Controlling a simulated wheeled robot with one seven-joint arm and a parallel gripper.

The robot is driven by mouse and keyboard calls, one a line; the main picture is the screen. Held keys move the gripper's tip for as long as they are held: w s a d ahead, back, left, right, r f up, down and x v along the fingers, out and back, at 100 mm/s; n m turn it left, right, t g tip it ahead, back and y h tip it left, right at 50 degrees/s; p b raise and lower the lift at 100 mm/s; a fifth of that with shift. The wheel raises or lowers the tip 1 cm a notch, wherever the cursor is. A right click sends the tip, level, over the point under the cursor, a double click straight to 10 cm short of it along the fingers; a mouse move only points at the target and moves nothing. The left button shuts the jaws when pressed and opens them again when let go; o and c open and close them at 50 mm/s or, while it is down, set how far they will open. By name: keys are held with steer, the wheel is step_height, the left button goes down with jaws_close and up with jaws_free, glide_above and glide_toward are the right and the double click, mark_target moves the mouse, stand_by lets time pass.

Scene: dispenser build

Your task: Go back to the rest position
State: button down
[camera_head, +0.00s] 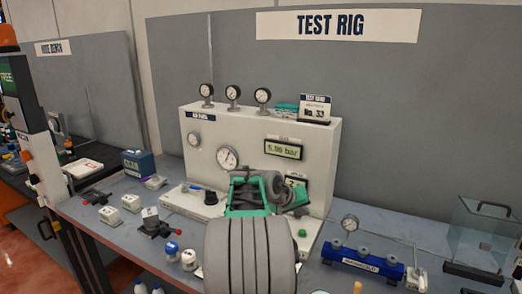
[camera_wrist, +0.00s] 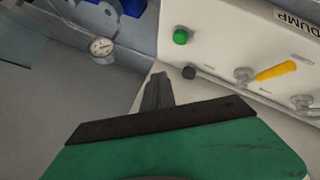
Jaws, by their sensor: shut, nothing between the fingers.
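My gripper (camera_wrist: 157,90) shows in the wrist view with its dark fingers together and nothing between them. It is over the bench beside the lower front of the white test rig (camera_head: 320,130). In the head view my grey and green arm covers part of the rig's lower front, and the fingertips cannot be made out. The rig carries gauges, a digital display (camera_head: 283,149) reading about 5.98 bar and a green button (camera_head: 302,233).
A blue manifold (camera_head: 362,262) with a gauge (camera_head: 350,222) stands right of the rig. A clear box (camera_head: 485,235) is at the far right. Small fittings, a red-handled valve (camera_head: 97,197) and a dark blue box (camera_head: 139,163) lie left.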

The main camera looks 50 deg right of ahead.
steer(key=w+a+n+t+y, duration=0.2)
steer(key=w+a, duration=0.5)
steer(key=a, duration=0.6)
steer(key=w+a+n+t+y, duration=0.1)
steer(key=w+a+n+t, duration=0.2)
steer(key=w+a, duration=0.65)
steer(key=s+a+f+n+y, duration=0.1)
steer(key=s+a+n+y, duration=0.1)
steer(key=a, duration=0.9)
steer(key=s+a+f+n+y, duration=0.2)
steer(key=s+a, duration=0.3)
steer(key=a, duration=0.6)
steer(key=s+a+f+n+y, duration=0.2)
steer(key=s+a, duration=0.1)
steer(key=a, duration=0.8)
steer(key=shift+s+a+f, duration=0.15)
steer(key=shift+s+f, duration=0.05)
steer(key=shift+s, duration=0.2)
stand_by(2.0)
